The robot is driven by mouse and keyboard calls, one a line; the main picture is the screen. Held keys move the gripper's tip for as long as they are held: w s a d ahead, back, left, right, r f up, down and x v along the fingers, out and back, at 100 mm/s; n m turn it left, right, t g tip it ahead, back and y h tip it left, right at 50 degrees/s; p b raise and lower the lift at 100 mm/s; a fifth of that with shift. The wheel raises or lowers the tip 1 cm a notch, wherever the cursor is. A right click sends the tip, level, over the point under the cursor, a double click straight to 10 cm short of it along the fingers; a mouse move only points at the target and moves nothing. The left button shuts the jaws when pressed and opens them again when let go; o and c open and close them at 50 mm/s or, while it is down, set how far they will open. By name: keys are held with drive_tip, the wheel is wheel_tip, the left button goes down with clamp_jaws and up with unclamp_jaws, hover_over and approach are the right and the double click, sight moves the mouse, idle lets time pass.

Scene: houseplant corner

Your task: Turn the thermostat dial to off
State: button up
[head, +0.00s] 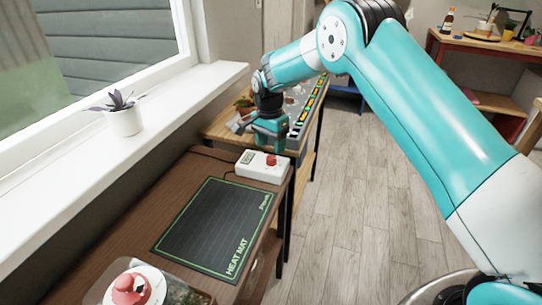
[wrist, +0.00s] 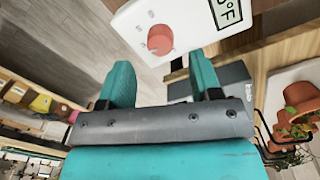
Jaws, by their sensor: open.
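The thermostat is a white box (head: 258,166) at the far end of the brown bench, with a small display on its left and a red dial (head: 270,160) on its right. In the wrist view the white box (wrist: 189,46) is at the top, and its red dial (wrist: 160,40) lies just beyond the fingertips. My gripper (head: 268,142) is above and just behind the thermostat in the head view. In the wrist view my gripper (wrist: 160,75) is open, its two teal fingers apart and empty. The dial's pointer setting is too small to read.
A black heat mat (head: 215,226) lies on the bench in front of the thermostat. A potted plant (head: 124,116) stands on the white windowsill (head: 150,140). A glass container with a red-knobbed lid (head: 130,289) is at the near edge.

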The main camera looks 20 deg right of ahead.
sight(271, 157)
drive_tip(key=shift+s+f, duration=0.15)
drive_tip(key=shift+f, duration=2.15)
drive_tip(key=shift+c, duration=0.2)
drive_tip(key=c, duration=0.9)
